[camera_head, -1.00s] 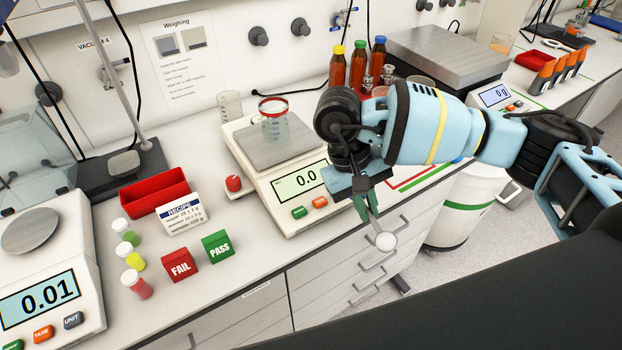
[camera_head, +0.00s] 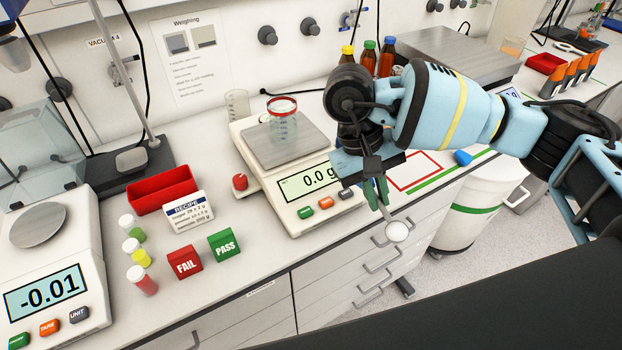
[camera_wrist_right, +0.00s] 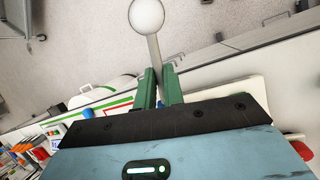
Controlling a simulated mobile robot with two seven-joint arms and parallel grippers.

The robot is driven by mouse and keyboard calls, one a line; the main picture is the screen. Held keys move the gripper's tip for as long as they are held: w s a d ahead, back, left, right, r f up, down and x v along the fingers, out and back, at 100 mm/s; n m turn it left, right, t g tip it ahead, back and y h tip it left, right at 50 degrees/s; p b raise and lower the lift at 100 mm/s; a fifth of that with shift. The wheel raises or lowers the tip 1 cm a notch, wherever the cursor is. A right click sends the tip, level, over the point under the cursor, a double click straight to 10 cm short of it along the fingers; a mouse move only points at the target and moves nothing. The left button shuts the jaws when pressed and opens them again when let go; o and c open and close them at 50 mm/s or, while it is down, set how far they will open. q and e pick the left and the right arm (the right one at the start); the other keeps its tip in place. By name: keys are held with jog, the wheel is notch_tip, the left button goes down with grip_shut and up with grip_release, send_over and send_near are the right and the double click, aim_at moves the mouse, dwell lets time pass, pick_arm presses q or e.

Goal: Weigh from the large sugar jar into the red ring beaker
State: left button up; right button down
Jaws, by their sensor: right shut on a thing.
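The clear beaker with a red ring (camera_head: 283,121) stands upright on the pan of the middle balance (camera_head: 305,190), whose display reads 0.0 g. My right gripper (camera_head: 378,190) is shut on the thin handle of a scoop (camera_head: 397,231). The scoop's round white end hangs over the bench's front edge, right of and nearer than the balance. In the right wrist view the green fingers (camera_wrist_right: 160,88) grip the handle and the white end (camera_wrist_right: 147,15) points away; I cannot tell whether it holds sugar. I cannot make out the large sugar jar. My left gripper is out of view.
Left are another balance (camera_head: 60,290) reading -0.01, a red tray (camera_head: 163,190), capped vials, a recipe card (camera_head: 188,212), and FAIL (camera_head: 185,262) and PASS (camera_head: 224,246) blocks. An empty-looking beaker (camera_head: 237,104) stands behind the middle balance. Bottles (camera_head: 386,58) stand behind my right arm.

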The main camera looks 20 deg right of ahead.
notch_tip(320, 180, up, 13)
dwell(1.2)
jog(key=shift+r, duration=0.1)
dwell(1.5)
